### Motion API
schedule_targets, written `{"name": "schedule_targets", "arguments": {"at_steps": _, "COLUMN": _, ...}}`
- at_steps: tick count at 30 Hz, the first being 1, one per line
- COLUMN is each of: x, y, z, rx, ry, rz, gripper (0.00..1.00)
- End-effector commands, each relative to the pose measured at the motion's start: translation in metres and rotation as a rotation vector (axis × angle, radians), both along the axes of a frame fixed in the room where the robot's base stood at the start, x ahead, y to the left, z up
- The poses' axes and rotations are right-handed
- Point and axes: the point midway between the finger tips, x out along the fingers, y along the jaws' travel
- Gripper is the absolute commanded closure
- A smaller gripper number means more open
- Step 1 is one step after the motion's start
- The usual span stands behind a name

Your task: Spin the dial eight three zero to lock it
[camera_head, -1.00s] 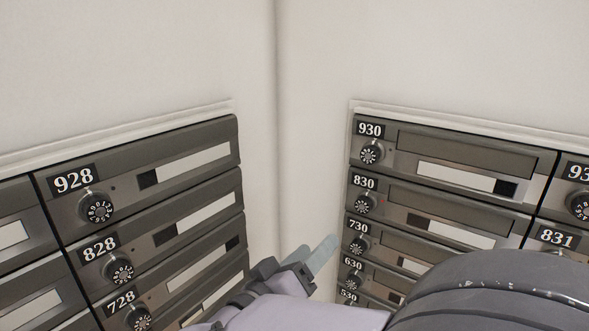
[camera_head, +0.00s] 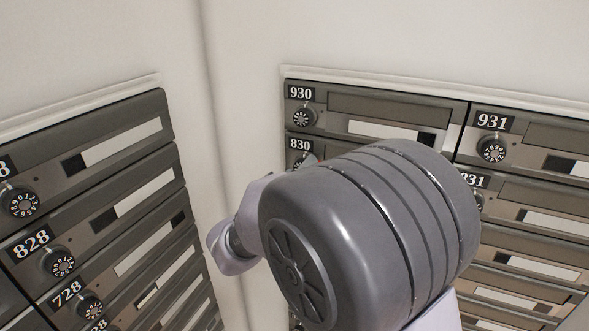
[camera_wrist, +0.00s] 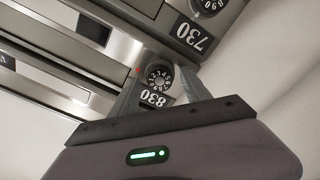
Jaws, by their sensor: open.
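The 830 dial (camera_wrist: 158,77) is a round black knob with white digits. In the wrist view it appears upside down, above its 830 label (camera_wrist: 156,98). My gripper (camera_wrist: 164,76) is open and empty, with one grey finger on each side of the dial. I cannot tell whether the fingers touch it. In the head view the 830 dial (camera_head: 299,159) is partly covered by my arm, and most of my gripper is hidden behind it. The door of box 830 is mostly hidden there.
The 930 dial (camera_head: 302,118) is directly above, and the 730 label (camera_wrist: 193,34) shows in the wrist view. Box 931 (camera_head: 493,149) is to the right. Another bank of boxes, with the 828 dial (camera_head: 60,264), stands on the left wall across the corner.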

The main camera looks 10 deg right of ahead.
Motion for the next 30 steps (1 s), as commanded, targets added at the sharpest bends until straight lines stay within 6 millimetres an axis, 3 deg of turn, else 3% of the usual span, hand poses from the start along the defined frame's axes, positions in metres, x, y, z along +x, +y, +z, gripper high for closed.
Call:
{"name": "schedule_targets", "arguments": {"at_steps": 3, "x": -0.0002, "y": 0.0002, "z": 0.0000, "rx": 0.000, "ry": 0.000, "rz": 0.000, "gripper": 0.48}}
{"name": "schedule_targets", "arguments": {"at_steps": 11, "x": -0.0004, "y": 0.0003, "z": 0.0000, "rx": 0.000, "ry": 0.000, "rz": 0.000, "gripper": 0.99}}
{"name": "schedule_targets", "arguments": {"at_steps": 20, "x": -0.0005, "y": 0.0003, "z": -0.0017, "rx": 0.026, "ry": -0.018, "rz": -0.001, "gripper": 1.00}}
{"name": "schedule_targets", "arguments": {"at_steps": 30, "x": -0.0009, "y": 0.0000, "z": -0.0048, "rx": 0.210, "ry": -0.154, "rz": 0.000, "gripper": 1.00}}
